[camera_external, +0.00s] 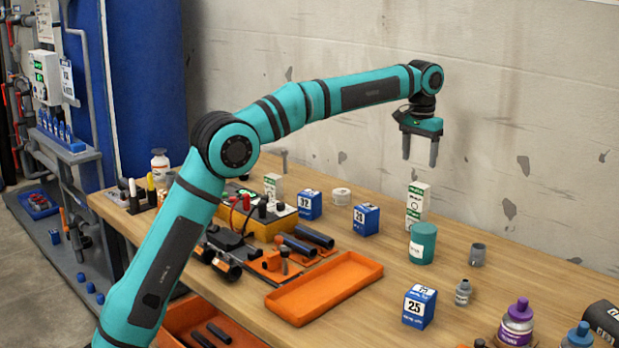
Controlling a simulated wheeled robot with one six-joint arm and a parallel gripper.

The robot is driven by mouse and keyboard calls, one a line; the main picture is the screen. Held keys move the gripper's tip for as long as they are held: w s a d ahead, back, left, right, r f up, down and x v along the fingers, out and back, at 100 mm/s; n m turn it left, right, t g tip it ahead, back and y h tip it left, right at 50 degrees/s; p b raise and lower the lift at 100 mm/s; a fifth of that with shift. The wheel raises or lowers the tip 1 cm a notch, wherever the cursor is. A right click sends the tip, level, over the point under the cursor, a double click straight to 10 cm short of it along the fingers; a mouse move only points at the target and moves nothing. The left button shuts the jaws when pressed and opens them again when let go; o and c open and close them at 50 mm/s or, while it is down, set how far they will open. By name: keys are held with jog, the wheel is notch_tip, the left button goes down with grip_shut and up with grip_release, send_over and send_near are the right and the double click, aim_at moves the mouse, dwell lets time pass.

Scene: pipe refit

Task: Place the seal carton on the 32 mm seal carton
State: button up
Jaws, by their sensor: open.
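My gripper (420,152) is open and empty, pointing down in the air over the back of the workbench. Below it, two white cartons with green labels, an upper one (419,196) and a lower one (414,217), appear stacked; a teal tub partly hides the lower one. A similar white and green carton (273,187) stands further left. A blue and white carton marked 32 (311,205) stands near the back. Another blue carton (366,219) stands right of it, its number hard to read. A blue carton marked 25 (419,307) stands nearer the front. Nothing rests on the blue cartons.
The teal tub (423,243) stands right in front of the stack. A grey fitting (478,255) and small grey bottle (463,292) are to the right. An empty orange tray (325,290) lies front centre. A purple-capped bottle (516,325) stands front right. The wall is behind.

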jog(key=w+a+r+n+t+h, duration=0.1)
jog(key=w+a+r+t, duration=0.3)
jog(key=a, duration=0.7)
jog(key=w+a+r+n+g+h, duration=0.15)
jog(key=a+r, duration=0.35)
jog(key=a, duration=0.6)
jog(key=w+a+r+n+t+h, duration=0.1)
jog(key=w+a+r+t, duration=0.3)
jog(key=a, duration=0.7)
jog(key=s+a+r+n+t, duration=0.25)
jog(key=s+a, duration=0.25)
jog(key=a, duration=1)
jog(key=s+a+r+n+t, duration=0.1)
jog(key=s+a+t, duration=0.35)
jog(key=a, duration=1.05)
jog(key=s+a+f+n+t+y, duration=0.1)
jog(key=s+a+f+t+y, duration=0.1)
jog(key=s+a, duration=0.4)
jog(key=s+a+f+n+t+y, duration=0.1)
jog(key=s+a+f, duration=0.2)
jog(key=s+a, duration=0.3)
jog(key=s, duration=0.3)
jog(key=shift+f+t+y, duration=0.3)
jog(key=shift+t+y, duration=0.05)
jog(key=shift+o, duration=0.2)
